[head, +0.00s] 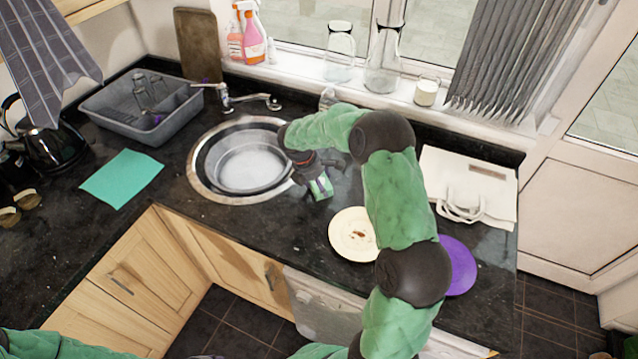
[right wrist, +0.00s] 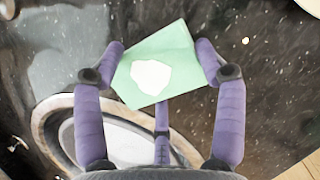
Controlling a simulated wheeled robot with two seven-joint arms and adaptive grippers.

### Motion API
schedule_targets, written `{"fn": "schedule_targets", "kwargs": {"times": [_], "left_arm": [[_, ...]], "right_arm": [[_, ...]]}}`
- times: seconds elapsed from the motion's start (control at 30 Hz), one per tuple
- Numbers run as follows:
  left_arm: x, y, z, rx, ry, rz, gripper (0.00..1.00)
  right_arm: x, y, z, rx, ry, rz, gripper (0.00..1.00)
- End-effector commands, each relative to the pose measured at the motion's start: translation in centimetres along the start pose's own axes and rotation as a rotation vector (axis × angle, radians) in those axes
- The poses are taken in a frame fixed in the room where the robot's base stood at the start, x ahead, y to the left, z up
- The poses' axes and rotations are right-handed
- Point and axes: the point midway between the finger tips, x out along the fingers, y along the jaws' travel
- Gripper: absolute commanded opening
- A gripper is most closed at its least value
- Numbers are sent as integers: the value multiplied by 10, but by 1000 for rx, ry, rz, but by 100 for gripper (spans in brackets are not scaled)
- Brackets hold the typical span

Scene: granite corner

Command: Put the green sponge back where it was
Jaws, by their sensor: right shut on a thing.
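The green sponge (head: 321,188) is at the right side of the sink, over the dark counter. My right gripper (head: 314,176) is shut on it, with the arm reaching in from the right. In the right wrist view the sponge (right wrist: 178,58) is a pale green block with a white patch, gripped between the purple fingers of the right gripper (right wrist: 160,62). I cannot tell whether it touches the counter. My left gripper is out of view; only part of a green arm shows at the lower left.
The round sink (head: 197,178) has a tap (head: 228,100) behind it. A grey dish rack (head: 105,115) and a flat teal cloth (head: 122,178) are left. A cream plate (head: 345,245), purple plate (head: 462,268) and white bag (head: 490,190) are right. Glass jars (head: 383,65) stand on the sill.

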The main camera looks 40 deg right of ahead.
Motion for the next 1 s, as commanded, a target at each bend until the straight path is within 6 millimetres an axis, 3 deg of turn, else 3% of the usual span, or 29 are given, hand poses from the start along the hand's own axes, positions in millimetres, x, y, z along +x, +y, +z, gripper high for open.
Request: {"fn": "schedule_targets", "kwargs": {"times": [0.17, 0.2, 0.3, 0.73, 1.0], "left_arm": [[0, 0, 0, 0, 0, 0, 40], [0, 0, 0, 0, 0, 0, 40], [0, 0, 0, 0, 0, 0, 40], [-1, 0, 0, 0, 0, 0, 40], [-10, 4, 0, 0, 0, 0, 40]], "right_arm": [[0, 0, 0, 0, 0, 0, 45], [1, 0, 0, 0, 0, 0, 74], [1, 0, 0, 0, 0, 0, 96], [-4, 0, 0, 0, 0, 1, 96], [-48, 1, 0, 0, 1, 4, 96]]}}
